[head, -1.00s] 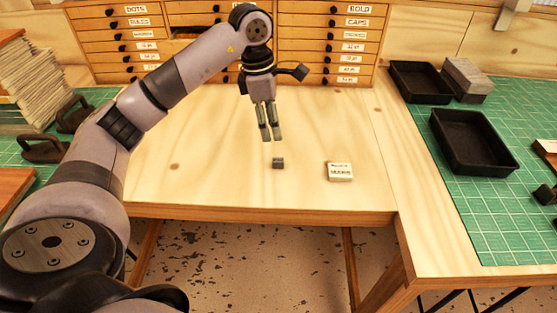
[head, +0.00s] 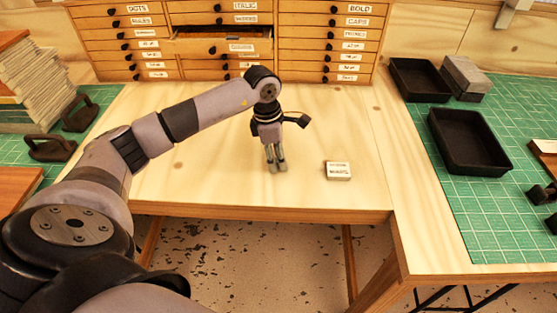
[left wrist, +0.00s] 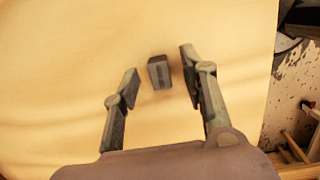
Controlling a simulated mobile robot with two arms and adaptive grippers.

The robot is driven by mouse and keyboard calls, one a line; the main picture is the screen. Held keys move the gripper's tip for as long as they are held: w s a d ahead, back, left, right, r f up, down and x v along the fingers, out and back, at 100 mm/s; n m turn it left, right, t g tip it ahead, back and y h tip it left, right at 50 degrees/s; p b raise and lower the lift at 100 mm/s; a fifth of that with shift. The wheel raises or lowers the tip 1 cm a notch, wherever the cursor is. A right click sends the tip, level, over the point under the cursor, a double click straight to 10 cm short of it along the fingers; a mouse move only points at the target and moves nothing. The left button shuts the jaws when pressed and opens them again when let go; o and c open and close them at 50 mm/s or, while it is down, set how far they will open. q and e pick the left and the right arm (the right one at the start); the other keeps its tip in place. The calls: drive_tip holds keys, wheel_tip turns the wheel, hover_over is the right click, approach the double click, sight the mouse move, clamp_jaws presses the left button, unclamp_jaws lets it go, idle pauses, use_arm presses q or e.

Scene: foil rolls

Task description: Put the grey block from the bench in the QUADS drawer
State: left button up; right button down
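The small grey block (left wrist: 159,72) lies on the wooden bench top (head: 215,185). In the left wrist view it sits between the tips of my left gripper (left wrist: 160,66), with bare gaps on both sides. The gripper is open and points down. In the head view the left gripper (head: 277,168) is low over the bench and hides the block. One drawer (head: 220,47) in the middle column of the cabinet is pulled out; its label is too blurred to read surely. My right gripper is not in view.
A small labelled box (head: 338,171) lies right of the gripper. The drawer cabinet (head: 325,45) stands at the back of the bench. Black trays (head: 470,142) and a grey stack (head: 465,77) lie on the right green mat. The bench between gripper and cabinet is clear.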

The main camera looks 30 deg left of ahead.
use_arm(q)
drive_tip(key=shift+c, duration=0.6)
clamp_jaws()
